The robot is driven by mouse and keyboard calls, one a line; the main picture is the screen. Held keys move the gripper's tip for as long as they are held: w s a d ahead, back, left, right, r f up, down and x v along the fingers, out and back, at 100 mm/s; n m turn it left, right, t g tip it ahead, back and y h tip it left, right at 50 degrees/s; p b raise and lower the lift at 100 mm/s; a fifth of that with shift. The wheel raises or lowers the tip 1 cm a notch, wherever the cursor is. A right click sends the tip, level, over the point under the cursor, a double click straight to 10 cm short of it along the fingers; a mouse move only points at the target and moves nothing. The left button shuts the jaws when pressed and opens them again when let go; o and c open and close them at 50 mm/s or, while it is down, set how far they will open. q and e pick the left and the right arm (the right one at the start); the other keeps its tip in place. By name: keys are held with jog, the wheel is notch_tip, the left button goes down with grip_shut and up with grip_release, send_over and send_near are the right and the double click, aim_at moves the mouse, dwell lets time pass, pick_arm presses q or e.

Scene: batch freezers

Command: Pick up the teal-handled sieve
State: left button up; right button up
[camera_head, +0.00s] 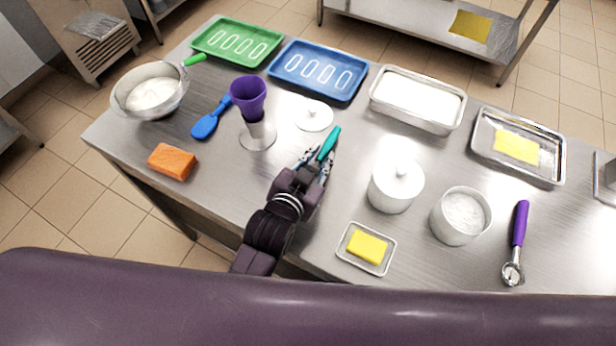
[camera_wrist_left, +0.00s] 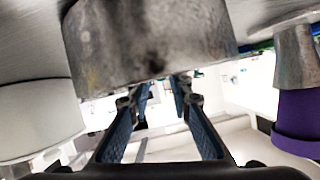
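The sieve's teal handle (camera_head: 329,143) shows in the head view, slanting up and away from my left gripper (camera_head: 317,163). The rest of the sieve is hidden in that view by my gripper and arm. My left gripper's two fingers stand apart, one on each side near the handle's lower end. In the left wrist view the fingers (camera_wrist_left: 163,122) are also apart with a clear gap, and no teal shows between them. A large grey metal piece (camera_wrist_left: 150,45) fills the top there; I cannot tell whether it is the sieve's bowl. My right gripper is not in view.
A purple cup (camera_head: 248,97) on a metal stand (camera_head: 258,138) is left of the gripper. A white lidded pot (camera_head: 396,186) is close on its right. A white lid (camera_head: 314,115) lies behind, and a small butter tray (camera_head: 349,255) in front.

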aim_at(322, 154)
pick_arm(q)
jog(key=shift+p+x, duration=0.35)
jog(key=shift+x, duration=1.55)
jog(key=shift+f, duration=0.1)
jog(key=shift+s, duration=0.1)
grip_shut()
